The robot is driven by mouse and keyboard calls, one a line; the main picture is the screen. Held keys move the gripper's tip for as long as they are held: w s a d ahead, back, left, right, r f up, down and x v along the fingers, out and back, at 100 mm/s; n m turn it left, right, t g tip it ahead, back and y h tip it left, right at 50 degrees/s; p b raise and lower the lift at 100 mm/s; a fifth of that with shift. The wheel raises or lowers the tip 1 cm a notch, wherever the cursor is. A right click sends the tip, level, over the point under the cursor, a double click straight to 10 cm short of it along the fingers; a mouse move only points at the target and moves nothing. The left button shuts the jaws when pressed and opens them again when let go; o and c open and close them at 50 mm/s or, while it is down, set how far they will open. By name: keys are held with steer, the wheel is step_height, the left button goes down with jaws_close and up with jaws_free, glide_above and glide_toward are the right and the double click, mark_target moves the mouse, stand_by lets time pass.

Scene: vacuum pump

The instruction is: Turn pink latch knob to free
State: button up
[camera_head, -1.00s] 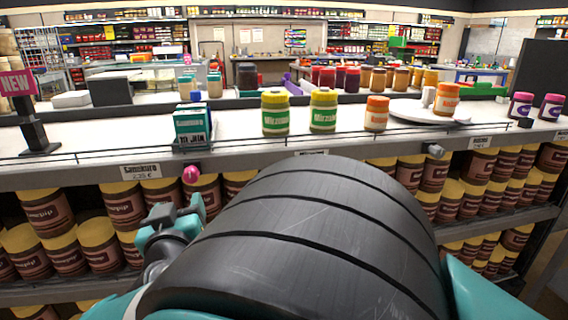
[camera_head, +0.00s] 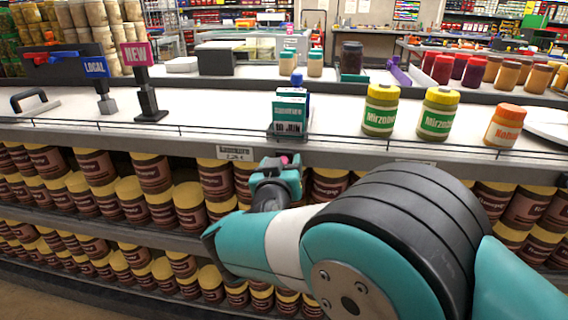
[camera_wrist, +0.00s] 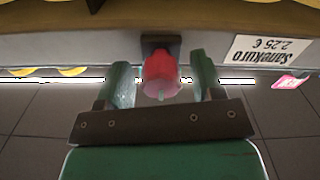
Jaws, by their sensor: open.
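The pink latch knob (camera_wrist: 162,75) sits on a dark mount on the front edge of the shelf. In the wrist view it lies between the two fingers of my gripper (camera_wrist: 162,82), with a gap visible on each side. The fingers are open and do not appear to press on it. In the head view the knob (camera_head: 284,160) is a small pink spot at the tip of my gripper (camera_head: 276,172), largely hidden by the teal fingers. How the knob is turned cannot be told.
The counter (camera_head: 190,110) above holds a teal calendar box (camera_head: 290,112), jars with yellow lids (camera_head: 381,110) and a NEW sign (camera_head: 136,54). A price label (camera_head: 237,153) is left of my gripper. Rows of brown jars (camera_head: 150,172) fill the shelves below.

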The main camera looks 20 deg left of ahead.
steer(key=shift+a, duration=0.1)
steer(key=c, duration=0.9)
steer(key=shift+s+f+n, duration=0.1)
steer(key=shift+n, duration=0.3)
steer(key=n+b, duration=0.1)
steer(key=n, duration=0.2)
steer(key=shift+n, duration=0.3)
steer(key=n, duration=0.4)
steer(key=shift+n, duration=0.4)
steer(key=n, duration=0.4)
steer(key=shift+p, duration=0.4)
steer(key=n+p, duration=0.1)
steer(key=n, duration=0.3)
steer(key=shift+f, duration=0.15)
steer(key=shift+n, duration=0.4)
